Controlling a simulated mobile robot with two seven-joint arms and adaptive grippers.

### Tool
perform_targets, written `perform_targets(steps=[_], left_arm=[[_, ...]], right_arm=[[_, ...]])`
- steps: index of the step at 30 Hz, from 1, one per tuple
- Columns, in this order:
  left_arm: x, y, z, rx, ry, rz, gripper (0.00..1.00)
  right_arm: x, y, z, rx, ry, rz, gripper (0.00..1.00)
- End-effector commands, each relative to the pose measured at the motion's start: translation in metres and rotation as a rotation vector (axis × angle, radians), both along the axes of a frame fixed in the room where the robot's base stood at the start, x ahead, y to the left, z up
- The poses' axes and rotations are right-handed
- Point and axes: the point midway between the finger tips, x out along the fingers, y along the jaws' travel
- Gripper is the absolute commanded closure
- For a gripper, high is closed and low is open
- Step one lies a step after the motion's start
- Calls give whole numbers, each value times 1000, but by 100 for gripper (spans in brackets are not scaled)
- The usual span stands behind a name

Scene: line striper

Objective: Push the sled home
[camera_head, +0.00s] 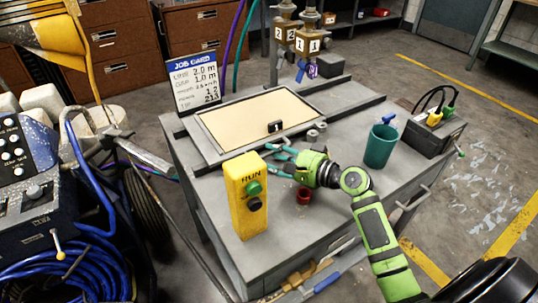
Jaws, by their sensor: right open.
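A small black block with a pale mark (275,127) stands near the front edge of a framed tan board (240,122) on the grey bench; it may be the sled, but I cannot tell for sure. My right gripper (273,161), green with teal fingers, reaches in from the right. It is open, with its fingers pointing left, just in front of the board's frame and apart from the black block. Nothing shows between its fingers. My left gripper is not in view.
A yellow box (247,195) with a green and a black knob stands left of my right gripper. A small red cup (304,195) sits below the gripper. A teal cup (381,146) and a black battery box (436,135) stand right. A job card (195,84) stands behind.

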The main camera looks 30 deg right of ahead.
Motion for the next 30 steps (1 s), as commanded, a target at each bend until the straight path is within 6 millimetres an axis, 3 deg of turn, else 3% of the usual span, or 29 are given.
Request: perform_targets(steps=[6,12,25,26,28,29,30], left_arm=[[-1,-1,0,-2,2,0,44],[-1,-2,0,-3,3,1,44],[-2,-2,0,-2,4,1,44],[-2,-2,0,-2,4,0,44],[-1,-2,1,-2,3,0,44],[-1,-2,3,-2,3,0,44],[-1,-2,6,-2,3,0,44]], right_arm=[[-44,-22,8,-4,4,1,57],[-72,-37,15,-2,2,0,57],[-84,-43,19,-2,0,2,57],[-84,-43,19,-2,0,2,65],[-84,-43,20,-3,0,3,93],[-84,-42,21,-6,1,3,100],[-84,-41,23,-11,3,5,100]])
